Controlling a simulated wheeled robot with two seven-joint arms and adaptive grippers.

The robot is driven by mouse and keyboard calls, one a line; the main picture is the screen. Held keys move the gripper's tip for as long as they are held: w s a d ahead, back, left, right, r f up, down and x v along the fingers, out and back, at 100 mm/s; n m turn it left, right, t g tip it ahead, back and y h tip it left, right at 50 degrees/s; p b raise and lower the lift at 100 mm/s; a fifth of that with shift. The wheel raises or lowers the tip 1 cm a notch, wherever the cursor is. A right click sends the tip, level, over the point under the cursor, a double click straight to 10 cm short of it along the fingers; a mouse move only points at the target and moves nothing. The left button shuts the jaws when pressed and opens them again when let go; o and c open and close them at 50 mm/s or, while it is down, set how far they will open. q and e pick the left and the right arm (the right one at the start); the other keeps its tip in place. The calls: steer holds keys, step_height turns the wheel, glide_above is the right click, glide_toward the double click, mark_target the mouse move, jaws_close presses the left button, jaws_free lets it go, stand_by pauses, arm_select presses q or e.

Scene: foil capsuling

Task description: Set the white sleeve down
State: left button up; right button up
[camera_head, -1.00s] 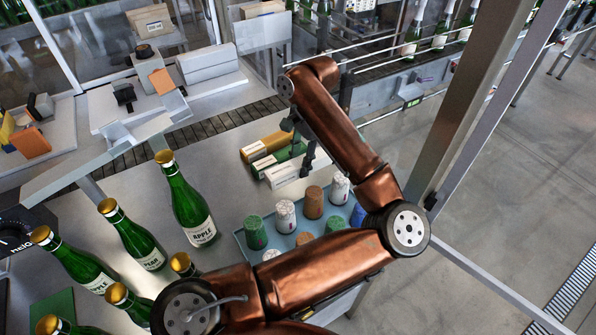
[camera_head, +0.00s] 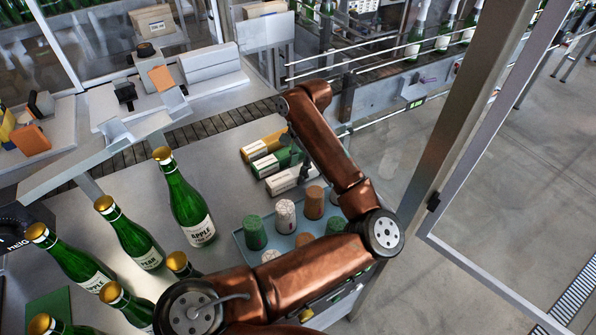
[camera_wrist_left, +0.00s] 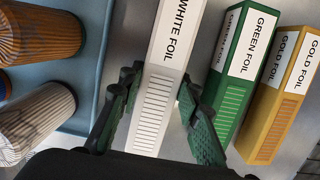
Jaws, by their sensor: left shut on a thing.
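The white sleeve, a long box labelled WHITE FOIL, lies beside the green sleeve (camera_head: 268,166) in the head view (camera_head: 281,182). In the left wrist view the white sleeve (camera_wrist_left: 153,110) runs between the fingers of my left gripper (camera_wrist_left: 156,88), which is shut on it. The gripper also shows in the head view (camera_head: 301,160), partly hidden by my arm. The green sleeve (camera_wrist_left: 240,80) and gold sleeve (camera_wrist_left: 285,100) stand to its right in the wrist view. I cannot tell whether the white sleeve touches the table. My right gripper is not in view.
A blue tray (camera_head: 243,252) with several green, white and brown foil stacks stands close in front of the sleeves. Green bottles (camera_head: 189,205) with gold tops stand at left. A slatted conveyor (camera_head: 215,130) runs behind the sleeves.

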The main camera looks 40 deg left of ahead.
arm_select(q)
steer(key=shift+f, duration=0.2)
steer(key=o, duration=1.2)
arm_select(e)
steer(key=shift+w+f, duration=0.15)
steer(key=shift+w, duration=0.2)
arm_select(q)
steer(key=shift+r, duration=0.25)
step_height(320, 180, up, 12)
steer(key=w+p, duration=0.1)
steer(key=w, duration=0.1)
steer(key=shift+d+f+p, duration=0.15)
steer(key=shift+d+p, duration=0.15)
steer(key=shift+p, duration=0.05)
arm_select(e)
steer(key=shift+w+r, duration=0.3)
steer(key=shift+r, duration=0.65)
arm_select(q)
steer(key=shift+o, duration=0.2)
